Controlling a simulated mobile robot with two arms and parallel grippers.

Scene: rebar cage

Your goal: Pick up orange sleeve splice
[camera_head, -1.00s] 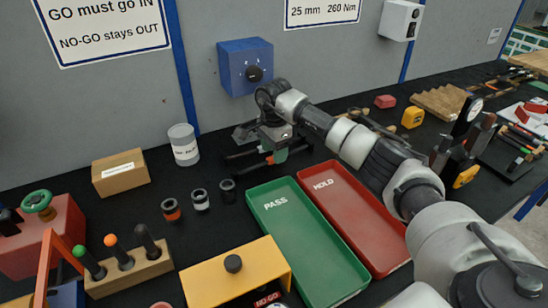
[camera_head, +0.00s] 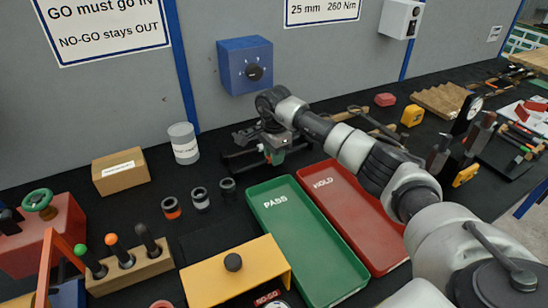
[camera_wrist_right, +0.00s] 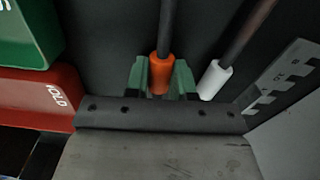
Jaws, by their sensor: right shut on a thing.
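The orange sleeve splice (camera_wrist_right: 160,73) shows in the right wrist view, on the end of a dark bar. It sits between the green fingertips of my right gripper (camera_wrist_right: 162,80), which is shut on it. In the head view my right gripper (camera_head: 273,153) is low over the black bench, behind the green PASS tray. The sleeve is mostly hidden there by the gripper. A white sleeve (camera_wrist_right: 214,80) on a second bar lies just right of the fingers, outside them. My left gripper is not in view.
The green PASS tray (camera_head: 322,272) and red HOLD tray (camera_head: 376,252) lie empty in front of the gripper. Several small ring-shaped couplers stand to the left, including an orange-banded one (camera_head: 171,208). A blue dial box (camera_head: 245,66) is on the wall behind.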

